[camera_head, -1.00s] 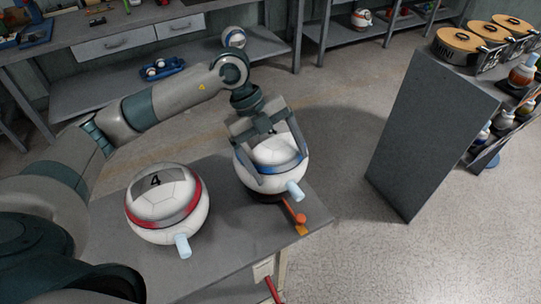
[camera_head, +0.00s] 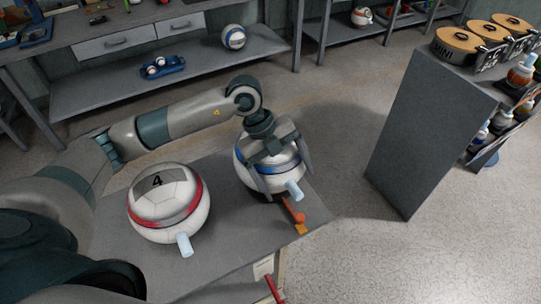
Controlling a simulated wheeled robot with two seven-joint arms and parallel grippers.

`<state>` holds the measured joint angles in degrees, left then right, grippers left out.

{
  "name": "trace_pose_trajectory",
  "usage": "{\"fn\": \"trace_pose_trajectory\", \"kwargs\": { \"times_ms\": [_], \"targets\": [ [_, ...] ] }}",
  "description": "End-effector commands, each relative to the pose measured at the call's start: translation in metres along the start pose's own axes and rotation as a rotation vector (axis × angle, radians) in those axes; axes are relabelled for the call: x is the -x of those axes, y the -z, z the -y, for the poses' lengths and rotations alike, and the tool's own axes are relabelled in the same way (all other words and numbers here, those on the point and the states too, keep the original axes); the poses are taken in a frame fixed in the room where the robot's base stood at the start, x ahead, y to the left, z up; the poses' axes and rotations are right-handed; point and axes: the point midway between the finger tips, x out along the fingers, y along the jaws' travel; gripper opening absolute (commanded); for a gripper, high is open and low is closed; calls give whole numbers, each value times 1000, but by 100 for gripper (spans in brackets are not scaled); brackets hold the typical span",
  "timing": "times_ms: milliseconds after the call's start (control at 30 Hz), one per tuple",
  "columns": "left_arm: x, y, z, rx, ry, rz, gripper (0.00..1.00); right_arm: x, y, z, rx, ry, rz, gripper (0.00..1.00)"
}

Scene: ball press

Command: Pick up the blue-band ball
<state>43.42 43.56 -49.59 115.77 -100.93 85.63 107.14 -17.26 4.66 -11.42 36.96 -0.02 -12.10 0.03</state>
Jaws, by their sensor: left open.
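The blue-band ball (camera_head: 285,181) is white with a blue stripe and a pale blue peg at its lower right. It sits at the right end of the grey table. My left gripper (camera_head: 281,190) is over the ball from above, its fingers open and reaching down over the front of the ball. I cannot tell whether the fingers touch it. A red-band ball (camera_head: 165,207), with a black 4 and a pale blue peg, sits to the left on the same table. My right gripper is not in view.
The grey table (camera_head: 225,255) has an orange-red lever (camera_head: 293,211) at its right edge, close to the blue-band ball. A tall dark cabinet (camera_head: 425,135) stands to the right. Another ball (camera_head: 233,37) and a blue rack (camera_head: 163,67) lie on the back shelf. Floor between is clear.

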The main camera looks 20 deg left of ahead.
Motion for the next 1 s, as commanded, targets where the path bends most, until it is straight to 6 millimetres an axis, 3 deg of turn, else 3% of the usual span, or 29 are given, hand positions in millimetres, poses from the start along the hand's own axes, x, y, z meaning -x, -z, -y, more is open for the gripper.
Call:
{"fn": "trace_pose_trajectory", "kwargs": {
  "times_ms": [33, 67, 400, 1000],
  "targets": [
    [0, 0, 0, 0, 0, 0, 88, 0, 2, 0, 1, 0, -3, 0],
    [0, 0, 0, 0, 0, 0, 81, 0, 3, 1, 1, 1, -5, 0],
    [0, -2, -1, 3, -1, 5, 0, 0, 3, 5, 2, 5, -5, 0],
    [7, -2, 0, 8, -3, 10, 0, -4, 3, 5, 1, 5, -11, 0]
  ]
}}
